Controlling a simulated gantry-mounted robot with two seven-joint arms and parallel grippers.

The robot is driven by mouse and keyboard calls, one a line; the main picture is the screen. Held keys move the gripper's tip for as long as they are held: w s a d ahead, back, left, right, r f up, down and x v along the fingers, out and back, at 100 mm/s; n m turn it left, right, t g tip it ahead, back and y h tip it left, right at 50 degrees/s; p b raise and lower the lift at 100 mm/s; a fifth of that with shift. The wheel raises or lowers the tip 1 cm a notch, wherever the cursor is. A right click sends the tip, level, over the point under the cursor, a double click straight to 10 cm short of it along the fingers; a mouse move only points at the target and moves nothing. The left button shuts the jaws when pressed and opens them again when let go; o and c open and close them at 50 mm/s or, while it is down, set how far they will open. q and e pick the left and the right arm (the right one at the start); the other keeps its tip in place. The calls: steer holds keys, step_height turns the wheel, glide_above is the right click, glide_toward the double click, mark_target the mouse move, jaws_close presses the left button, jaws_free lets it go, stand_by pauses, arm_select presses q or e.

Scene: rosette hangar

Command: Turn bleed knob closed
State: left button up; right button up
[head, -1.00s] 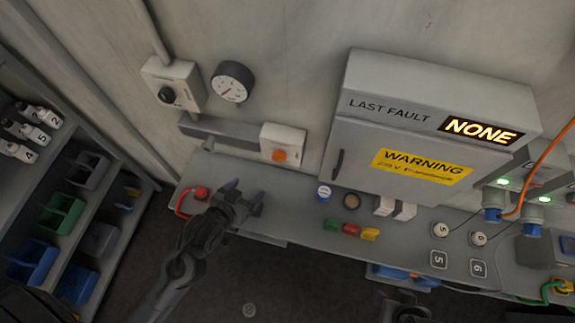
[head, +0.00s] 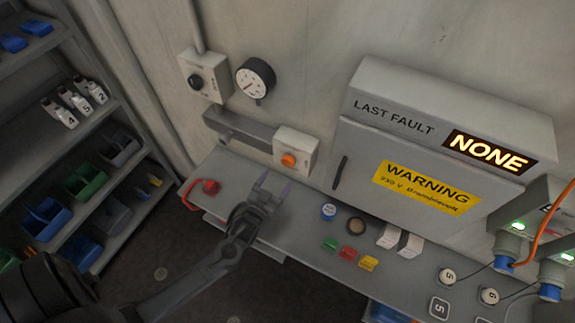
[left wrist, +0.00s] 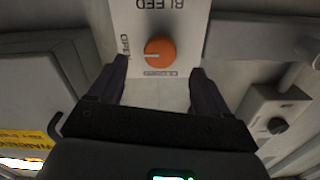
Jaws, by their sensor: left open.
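The bleed knob (head: 289,160) is orange and sits on a pale box (head: 296,146) on the wall above the bench. In the left wrist view the knob (left wrist: 160,53) shows round, with a pale pointer line toward the OPEN label (left wrist: 125,44). A CLOSED label (left wrist: 160,73) is at its lower edge in that view, and BLEED is printed upside down above. My left gripper (head: 272,186) is open and empty, just below and left of the box. In the left wrist view its fingers (left wrist: 160,82) stand either side of the knob's line, apart from it. My right gripper is not in view.
A round gauge (head: 256,78) and a box with a black knob (head: 205,76) are on the wall at upper left. A grey cabinet (head: 436,150) stands right of the bleed box.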

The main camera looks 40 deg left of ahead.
mark_target(286, 164)
arm_select(q)
steer(key=p+x, duration=0.1)
steer(key=x, duration=0.6)
steer(key=shift+r, duration=0.1)
steer(key=shift+c, duration=0.4)
steer(key=c, duration=1)
